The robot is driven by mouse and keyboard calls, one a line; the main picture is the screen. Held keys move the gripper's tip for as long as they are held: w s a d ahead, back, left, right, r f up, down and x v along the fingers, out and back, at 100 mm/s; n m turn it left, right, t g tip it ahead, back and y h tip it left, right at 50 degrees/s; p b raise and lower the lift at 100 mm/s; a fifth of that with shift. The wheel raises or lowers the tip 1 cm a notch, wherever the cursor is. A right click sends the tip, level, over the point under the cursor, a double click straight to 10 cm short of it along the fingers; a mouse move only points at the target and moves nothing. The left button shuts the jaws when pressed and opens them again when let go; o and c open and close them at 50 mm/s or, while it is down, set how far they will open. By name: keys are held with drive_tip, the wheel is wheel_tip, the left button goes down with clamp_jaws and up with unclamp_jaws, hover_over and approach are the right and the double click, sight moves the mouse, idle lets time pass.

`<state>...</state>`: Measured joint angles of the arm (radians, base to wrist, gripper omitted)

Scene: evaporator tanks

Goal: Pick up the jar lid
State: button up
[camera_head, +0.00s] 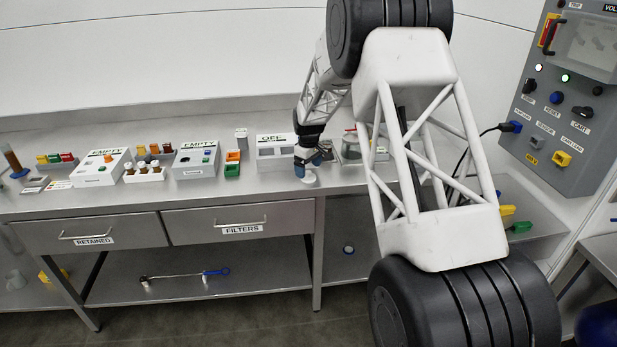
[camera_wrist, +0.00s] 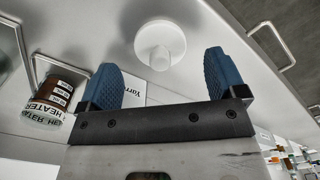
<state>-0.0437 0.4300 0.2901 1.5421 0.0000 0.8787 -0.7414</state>
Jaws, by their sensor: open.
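The jar lid is a white round disc with a raised knob. In the wrist view the jar lid (camera_wrist: 150,38) lies on the steel bench beyond my fingertips, roughly centred between them. In the head view the jar lid (camera_head: 309,178) is near the bench's front edge, just below my gripper. My gripper (camera_head: 307,162) points down at it, and its blue fingers are open and empty. In the wrist view my gripper (camera_wrist: 163,75) shows a wide gap between the fingers. The lid is not between the pads; the exact height above it is hard to tell.
An amber jar labelled HEATER (camera_wrist: 50,100) stands left in the wrist view, beside a metal frame.

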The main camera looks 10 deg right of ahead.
drive_tip(key=shift+f, duration=1.25)
drive_tip(key=c, duration=1)
